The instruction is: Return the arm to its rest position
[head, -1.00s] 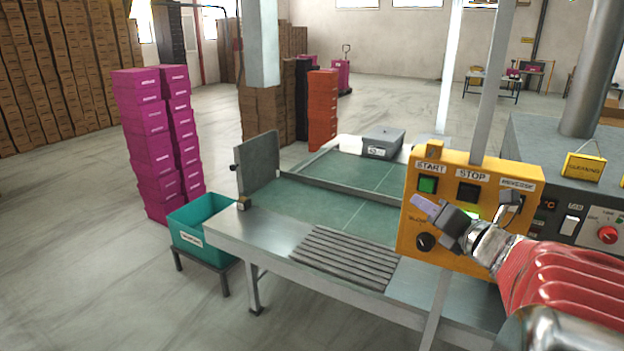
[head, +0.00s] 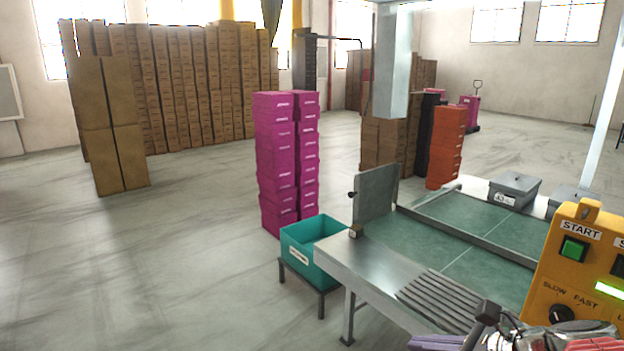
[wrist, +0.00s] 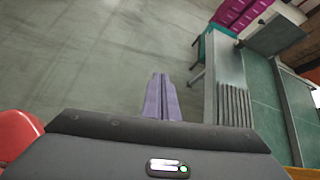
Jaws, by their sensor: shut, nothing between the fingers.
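My gripper (head: 437,342) shows at the bottom edge of the head view, right of the middle, with its purple fingers partly cut off by the frame. In the wrist view its two purple fingers (wrist: 161,98) are together, with nothing between them, and the grey floor lies beyond. My red-sleeved arm shows only as a sliver at the bottom right of the head view. The gripper is left of the yellow control box (head: 578,262) and in front of the conveyor's ribbed metal end, apart from the box's buttons.
The conveyor table (head: 350,262) with a green belt (head: 455,250) runs back on the right. A teal bin (head: 303,262) stands on a low stand at its left end. Pink box stacks (head: 285,165) rise behind the bin. The floor on the left is clear.

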